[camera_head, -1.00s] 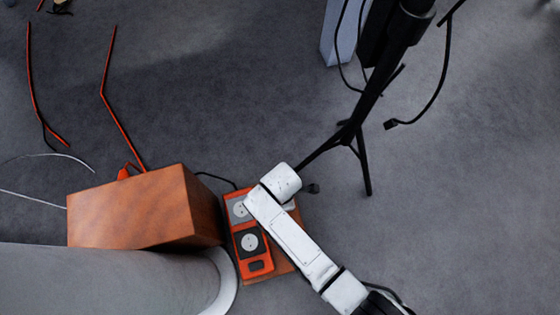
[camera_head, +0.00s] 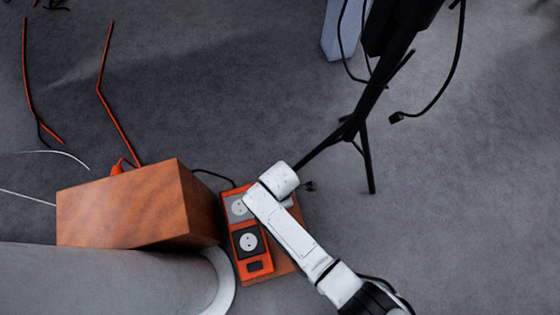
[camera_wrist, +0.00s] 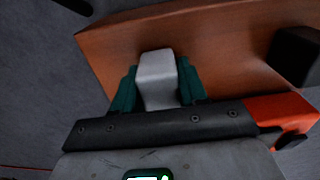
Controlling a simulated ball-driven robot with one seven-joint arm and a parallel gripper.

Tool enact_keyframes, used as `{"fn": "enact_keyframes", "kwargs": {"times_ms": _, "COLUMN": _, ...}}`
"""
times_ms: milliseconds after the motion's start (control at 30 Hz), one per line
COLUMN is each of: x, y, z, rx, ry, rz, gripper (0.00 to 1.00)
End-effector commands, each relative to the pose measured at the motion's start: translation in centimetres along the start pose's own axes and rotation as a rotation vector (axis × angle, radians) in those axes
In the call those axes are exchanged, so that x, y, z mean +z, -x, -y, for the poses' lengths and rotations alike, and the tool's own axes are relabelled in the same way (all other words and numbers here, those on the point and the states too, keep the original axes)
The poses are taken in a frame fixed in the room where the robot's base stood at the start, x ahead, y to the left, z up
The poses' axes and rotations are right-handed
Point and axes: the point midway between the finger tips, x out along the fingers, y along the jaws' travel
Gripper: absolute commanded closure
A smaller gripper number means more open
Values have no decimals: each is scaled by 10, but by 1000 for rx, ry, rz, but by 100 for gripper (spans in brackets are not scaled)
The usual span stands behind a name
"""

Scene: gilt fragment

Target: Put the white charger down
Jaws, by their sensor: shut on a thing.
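The white charger (camera_wrist: 158,88) is a pale, smooth block between the green fingers of my gripper (camera_wrist: 156,70) in the wrist view. The fingers are shut on its two sides. Behind it in that view is a brown wooden board (camera_wrist: 215,45); I cannot tell whether the charger touches it. In the head view my white arm covers the gripper and most or all of the charger, beside an orange power strip with round sockets (camera_head: 257,266). The strip lies on the wooden board (camera_head: 283,268).
A wooden box (camera_head: 115,212) stands left of the power strip, with a large grey cylinder (camera_head: 100,280) in front of it. A black stand (camera_head: 368,160) with hanging cables rises behind my arm. Orange cables lie at the back left. Grey floor at the right is clear.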

Motion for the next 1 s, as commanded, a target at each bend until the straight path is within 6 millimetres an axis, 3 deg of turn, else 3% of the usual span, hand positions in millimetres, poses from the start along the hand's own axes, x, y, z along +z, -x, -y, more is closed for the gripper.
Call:
{"fn": "enact_keyframes", "kwargs": {"times_ms": 233, "x": 0, "y": -6, "z": 0, "rx": 1, "ry": 0, "rz": 0, "gripper": 100}}
{"fn": "enact_keyframes", "kwargs": {"times_ms": 267, "x": 0, "y": -6, "z": 0, "rx": 0, "ry": 0, "rz": 0, "gripper": 55}}
{"fn": "enact_keyframes", "kwargs": {"times_ms": 500, "x": 0, "y": -5, "z": 0, "rx": 0, "ry": 0, "rz": 0, "gripper": 32}}
{"fn": "enact_keyframes", "kwargs": {"times_ms": 767, "x": 0, "y": -4, "z": 0, "rx": 0, "ry": 0, "rz": 0, "gripper": 32}}
{"fn": "enact_keyframes", "kwargs": {"times_ms": 1000, "x": 0, "y": 28, "z": -1, "rx": 2, "ry": 0, "rz": -1, "gripper": 32}}
